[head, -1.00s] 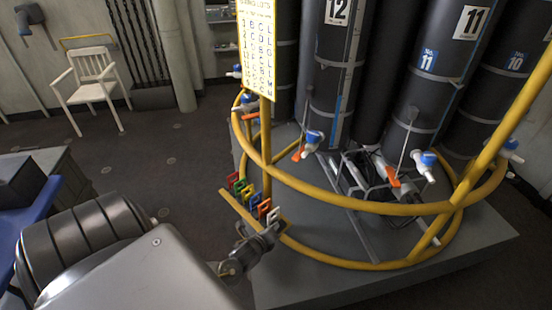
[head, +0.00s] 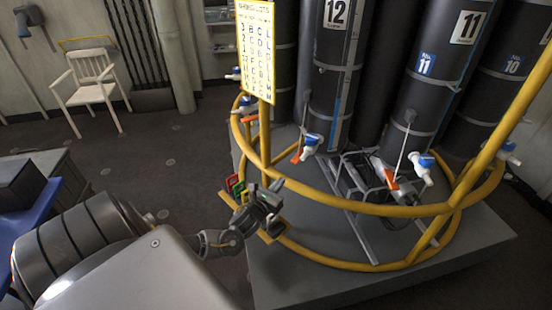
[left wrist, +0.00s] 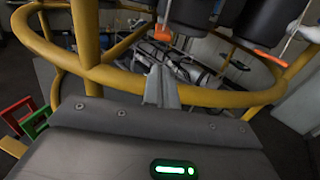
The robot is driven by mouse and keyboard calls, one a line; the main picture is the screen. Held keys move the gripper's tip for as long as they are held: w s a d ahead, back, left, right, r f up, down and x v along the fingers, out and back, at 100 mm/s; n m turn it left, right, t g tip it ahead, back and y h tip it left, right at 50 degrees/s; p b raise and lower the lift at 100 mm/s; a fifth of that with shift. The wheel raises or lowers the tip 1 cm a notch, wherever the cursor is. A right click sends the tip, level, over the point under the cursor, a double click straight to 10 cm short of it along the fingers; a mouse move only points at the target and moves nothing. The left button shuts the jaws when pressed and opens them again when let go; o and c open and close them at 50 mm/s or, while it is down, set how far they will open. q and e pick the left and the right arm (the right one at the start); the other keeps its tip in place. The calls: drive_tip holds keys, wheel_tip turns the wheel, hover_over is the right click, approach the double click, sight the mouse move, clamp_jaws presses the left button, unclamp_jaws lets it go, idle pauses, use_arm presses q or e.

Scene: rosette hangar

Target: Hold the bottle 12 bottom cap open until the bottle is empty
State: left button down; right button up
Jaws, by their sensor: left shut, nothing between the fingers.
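Bottle 12 (head: 331,75) is a tall dark cylinder standing upright behind the yellow ring rail. An orange lever-like piece (head: 297,156) is near its lower end, next to a blue and white valve (head: 312,143). I cannot tell whether its bottom cap is open, and the bottle's contents are not visible. My left gripper (head: 272,197) is in front of the rail, below and left of bottle 12, apart from it. In the left wrist view its fingers (left wrist: 161,87) are together and empty, pointing toward the rail. An orange piece (left wrist: 163,33) shows beyond them. My right gripper is not in view.
The yellow ring rail (head: 360,207) curves between my gripper and the bottles. Bottle 11 (head: 430,75) stands to the right with its own orange piece (head: 391,179). A white chair (head: 93,75) stands far left.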

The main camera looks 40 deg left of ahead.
use_arm(q)
drive_tip(key=shift+w+a+b, duration=0.3)
drive_tip(key=shift+w+b, duration=0.55)
drive_tip(key=shift+w, duration=0.75)
drive_tip(key=shift+w+a+b, duration=0.25)
drive_tip(key=shift+w+b, duration=0.6)
drive_tip(key=shift+w, duration=0.8)
drive_tip(key=shift+w+a+b, duration=0.3)
drive_tip(key=shift+w+b, duration=0.55)
drive_tip(key=shift+w, duration=0.75)
drive_tip(key=shift+r, duration=0.15)
